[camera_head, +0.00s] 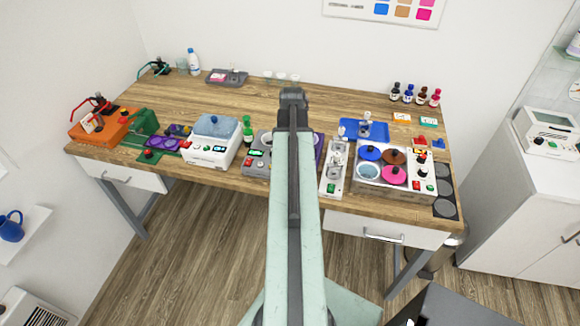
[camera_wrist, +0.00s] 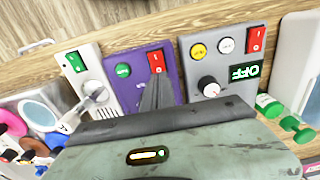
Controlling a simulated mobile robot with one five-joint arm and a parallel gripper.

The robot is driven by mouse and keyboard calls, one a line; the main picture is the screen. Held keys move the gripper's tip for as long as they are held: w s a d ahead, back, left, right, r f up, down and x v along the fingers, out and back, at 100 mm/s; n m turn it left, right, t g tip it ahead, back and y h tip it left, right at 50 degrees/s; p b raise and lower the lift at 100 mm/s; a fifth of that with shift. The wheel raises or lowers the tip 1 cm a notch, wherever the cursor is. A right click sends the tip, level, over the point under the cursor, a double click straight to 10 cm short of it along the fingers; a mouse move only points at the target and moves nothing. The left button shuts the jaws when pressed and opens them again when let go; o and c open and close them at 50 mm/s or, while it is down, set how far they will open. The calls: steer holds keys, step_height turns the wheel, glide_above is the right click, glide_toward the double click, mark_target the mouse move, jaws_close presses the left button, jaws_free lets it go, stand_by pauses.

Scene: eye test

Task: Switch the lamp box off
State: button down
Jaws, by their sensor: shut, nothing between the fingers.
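A purple box (camera_wrist: 132,92) in the wrist view has a round green lamp or button (camera_wrist: 123,70) and a red rocker switch (camera_wrist: 156,62) with a white mark. I cannot tell for sure that it is the lamp box. My gripper (camera_wrist: 156,84) is shut and empty, its dark fingertips right at the near edge of the red switch; whether they touch it is unclear. In the head view the purple box (camera_head: 319,149) shows only as a strip beside my arm, and my gripper is hidden there.
A grey box (camera_wrist: 226,82) with a knob, a red switch and an OFF display stands to the right in the wrist view. A white box (camera_wrist: 92,72) with a green rocker stands to the left. The rear middle of the desk (camera_head: 340,105) is clear.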

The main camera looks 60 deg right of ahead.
step_height(320, 180, up, 6)
steer(key=p, duration=0.5)
steer(key=shift+r, duration=0.1)
